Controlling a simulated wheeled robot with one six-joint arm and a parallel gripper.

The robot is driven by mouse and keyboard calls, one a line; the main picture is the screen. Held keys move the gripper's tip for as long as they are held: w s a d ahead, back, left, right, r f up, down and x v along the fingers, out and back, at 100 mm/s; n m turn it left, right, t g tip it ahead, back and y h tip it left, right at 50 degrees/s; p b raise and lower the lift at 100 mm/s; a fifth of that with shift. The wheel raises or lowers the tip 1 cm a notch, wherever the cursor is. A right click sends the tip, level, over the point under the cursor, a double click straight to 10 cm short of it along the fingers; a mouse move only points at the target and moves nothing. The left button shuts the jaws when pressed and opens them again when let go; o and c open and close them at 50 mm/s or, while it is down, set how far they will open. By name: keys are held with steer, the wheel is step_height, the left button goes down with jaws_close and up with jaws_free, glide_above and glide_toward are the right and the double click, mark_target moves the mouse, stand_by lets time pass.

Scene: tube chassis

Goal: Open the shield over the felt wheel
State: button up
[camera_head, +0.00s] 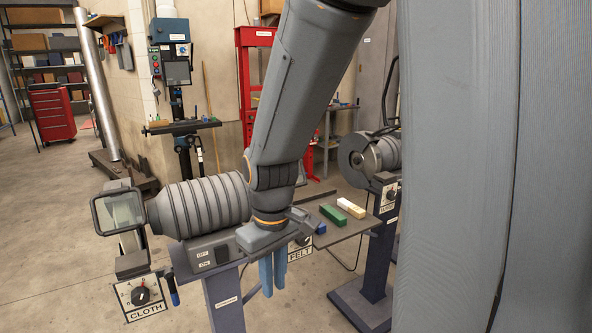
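The polishing machine (205,207) stands on a blue-grey pedestal (228,300), with a ribbed motor housing. A FELT label (299,254) with a dark knob hangs below its right end. The felt wheel and its shield are mostly or wholly hidden behind my arm; I cannot tell the shield's position. At the left end, above the CLOTH label (145,312), is a clear shield (118,211) in a dark frame. My gripper (273,288) points down in front of the machine's right end, left of the FELT label. Its two blue fingers appear close together, with nothing visible between them.
A small shelf (350,224) right of the machine holds a green bar (333,214), a pale bar (351,208) and a blue piece (320,228). A second machine (378,152) stands behind at right. My own large grey part blocks the right side. Floor at front left is clear.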

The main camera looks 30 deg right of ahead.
steer(key=w+d+r+n+p, duration=0.5)
steer(key=w+d+r+n, duration=0.25)
steer(key=w+r, duration=0.4)
steer(key=n+p, duration=0.3)
steer(key=n, duration=0.5)
glide_toward(296, 175)
steer(key=s+a, duration=0.2)
steer(key=s, duration=0.3)
steer(key=shift+t, duration=0.4)
steer(key=shift+w+a+f+p, duration=0.1)
steer(key=shift+w+f+p, duration=0.2)
steer(key=shift+f, duration=1.1)
steer(key=shift+w+d+f+p, duration=0.15)
steer(key=shift+f+p, duration=0.2)
steer(key=shift+f, duration=1)
steer(key=shift+w+a+f+p, duration=0.2)
steer(key=shift+f+p, duration=0.15)
steer(key=shift+f, duration=1.05)
jaws_close()
